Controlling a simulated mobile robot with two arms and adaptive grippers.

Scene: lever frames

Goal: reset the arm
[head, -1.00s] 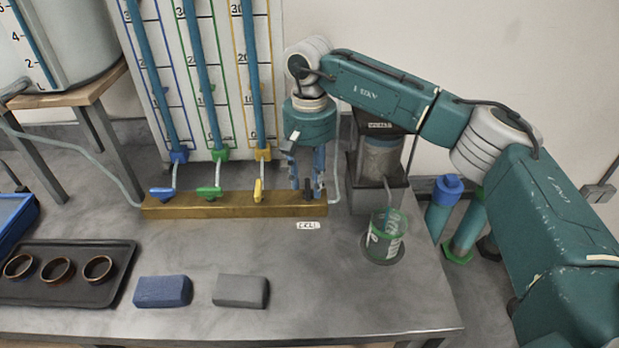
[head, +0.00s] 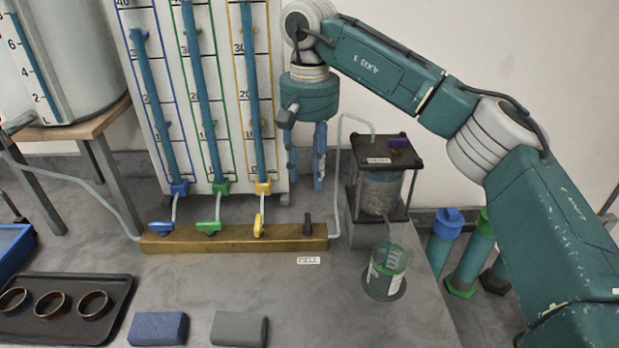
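My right arm reaches in from the right, bent at the elbow. Its gripper (head: 306,180) points down with two blue fingers apart and nothing between them. It hangs above the right end of a brass manifold bar (head: 220,240), over a small black lever (head: 308,225) and clear of it. The black lever stands upright in the picture. A blue lever (head: 160,228) and a green lever (head: 208,227) lie crosswise on the bar. A yellow lever (head: 259,225) points up the picture. My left gripper is not in view.
A tube panel (head: 140,95) stands behind the bar. A pump-like unit (head: 382,190) and a green-rimmed beaker (head: 387,268) are right of it. A black tray (head: 110,312) with rings, a blue block (head: 158,328) and a grey block (head: 239,328) lie in front. The table middle is clear.

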